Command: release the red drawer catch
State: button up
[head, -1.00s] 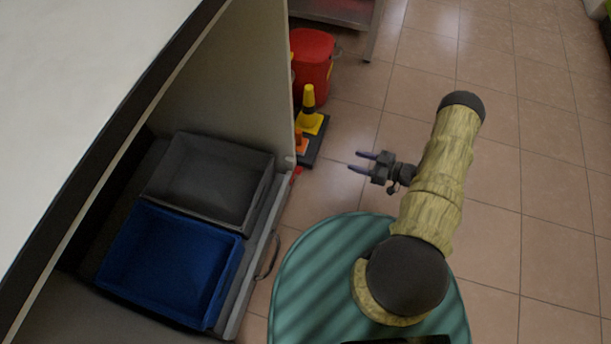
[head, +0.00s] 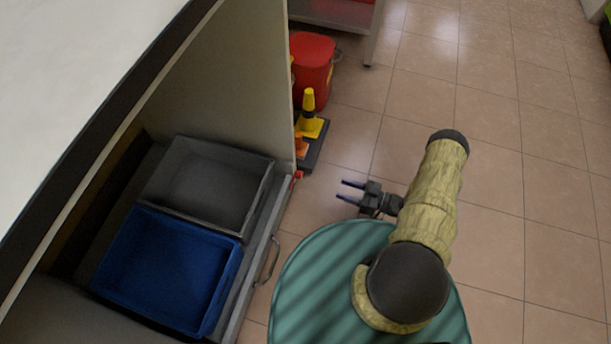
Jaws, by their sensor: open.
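The red drawer catch (head: 297,176) is a small red piece at the far right corner of the drawer, by the edge of the cabinet's side panel. The drawer (head: 258,245) is a grey pull-out under the counter with a metal handle (head: 270,262) on its front. My gripper (head: 345,191) is open and empty. Its two dark fingers point left toward the drawer front. It is to the right of the catch and a little lower in the picture, apart from it.
A grey bin (head: 212,186) and a blue bin (head: 165,270) sit in the drawer. A red bucket (head: 312,72) and a yellow cone (head: 309,110) stand beyond the panel (head: 245,80). The tiled floor on the right is clear.

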jog(key=x, duration=1.4)
jog(key=shift+a+p, duration=0.3)
jog(key=shift+w, duration=0.1)
jog(key=c, duration=1)
